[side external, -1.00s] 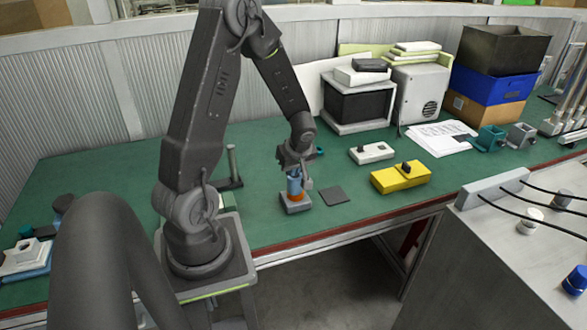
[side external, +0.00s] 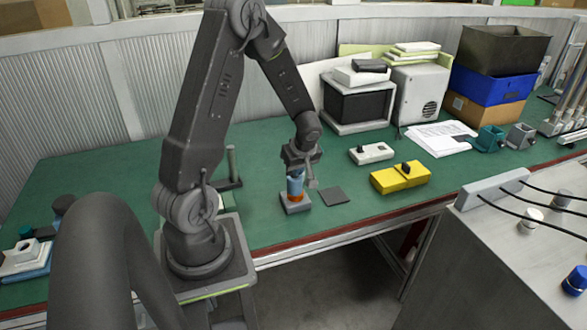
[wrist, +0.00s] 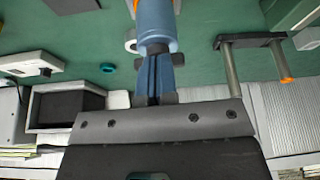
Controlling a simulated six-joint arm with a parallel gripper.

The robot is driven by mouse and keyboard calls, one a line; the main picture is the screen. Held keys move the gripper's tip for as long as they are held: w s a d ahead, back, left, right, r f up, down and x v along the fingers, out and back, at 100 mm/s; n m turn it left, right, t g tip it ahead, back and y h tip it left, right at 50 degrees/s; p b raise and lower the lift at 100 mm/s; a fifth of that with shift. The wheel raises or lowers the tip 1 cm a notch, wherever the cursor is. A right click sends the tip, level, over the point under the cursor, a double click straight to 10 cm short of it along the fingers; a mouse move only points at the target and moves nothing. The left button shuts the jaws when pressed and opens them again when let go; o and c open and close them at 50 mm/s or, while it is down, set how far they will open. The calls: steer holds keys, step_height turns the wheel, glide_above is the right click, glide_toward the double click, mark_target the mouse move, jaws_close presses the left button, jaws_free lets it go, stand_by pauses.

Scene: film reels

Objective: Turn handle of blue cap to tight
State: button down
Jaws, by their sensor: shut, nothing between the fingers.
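The blue cap (side external: 295,186) stands upright above an orange ring (side external: 296,197) on a small grey base (side external: 296,208) near the bench's front edge. A grey bar beside it, at its right, may be its handle; I cannot tell. My gripper (side external: 297,172) is just above the cap, pointing down. In the wrist view the blue cap (wrist: 157,25) fills the top centre, with its round end towards me. My gripper's narrow fingers (wrist: 152,62) are together, with nothing visible between them. Whether their tips touch the cap is unclear.
A dark flat square (side external: 333,196) lies right of the base. A yellow box (side external: 400,180) and a white switch box (side external: 371,153) stand farther right. A dark stand with a post (side external: 231,165) is at the left. Green bench is clear between them.

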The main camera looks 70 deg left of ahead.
steer(key=d, duration=0.4)
steer(key=shift+w+d+r, duration=0.15)
steer(key=shift+w+d, duration=0.1)
steer(key=shift+w, duration=0.05)
steer(key=c, duration=1.9)
jaws_free()
steer(key=v, duration=0.9)
steer(key=shift+a+r, duration=0.1)
steer(key=shift+a, duration=0.1)
steer(key=shift+o, duration=1)
steer(key=shift+a+r, duration=0.1)
steer(key=shift+r, duration=0.1)
steer(key=o, duration=0.9)
steer(key=a+r+h, duration=0.3)
steer(key=a+h, duration=0.1)
steer(key=a, duration=0.5)
steer(key=shift+s+r, duration=0.25)
steer(key=shift+s, duration=0.15)
steer(key=shift+o, duration=0.7)
steer(key=shift+a, duration=0.15)
steer(key=shift+o, duration=0.8)
steer(key=shift+f, duration=0.35)
steer(key=shift+o, duration=1.1)
step_height(320, 180, down, 13)
steer(key=shift+c, duration=0.4)
